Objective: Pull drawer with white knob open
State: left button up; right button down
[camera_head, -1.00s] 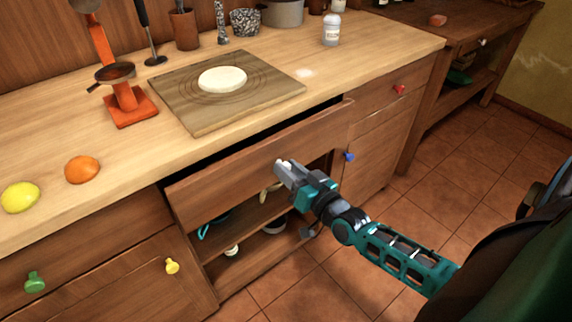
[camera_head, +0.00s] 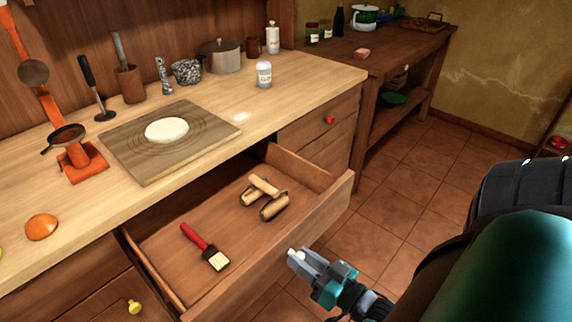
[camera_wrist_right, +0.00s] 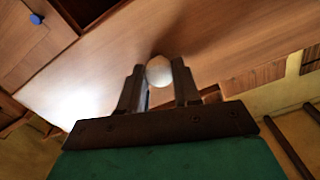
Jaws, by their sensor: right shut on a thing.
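The drawer (camera_head: 232,270) stands well out from the counter, and its inside shows in the head view. Its white knob (camera_wrist_right: 159,71) sits between the fingers of my right gripper (camera_wrist_right: 160,85) in the right wrist view. In the head view my right gripper (camera_head: 308,262) is at the drawer's front, shut on the knob, with a bit of white at the fingertips. A red-handled brush (camera_head: 205,247) and several wooden pieces (camera_head: 265,196) lie in the drawer. My left gripper is not in view.
The counter above holds a cutting board (camera_head: 140,165) with round dough (camera_head: 167,130), an orange stand (camera_head: 82,163) and a white bottle (camera_head: 264,74). A red knob (camera_head: 330,119) is right of the open drawer. A dark side table (camera_head: 390,45) stands at the back right.

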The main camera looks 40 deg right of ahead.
jog(key=shift+s+d, duration=0.1)
jog(key=shift+s, duration=1.2)
jog(key=c, duration=0.8)
grip_release()
jog(key=shift+s, duration=0.1)
jog(key=s, duration=0.8)
jog(key=s+d, duration=0.1)
jog(key=s, duration=0.3)
jog(key=shift+s, duration=0.35)
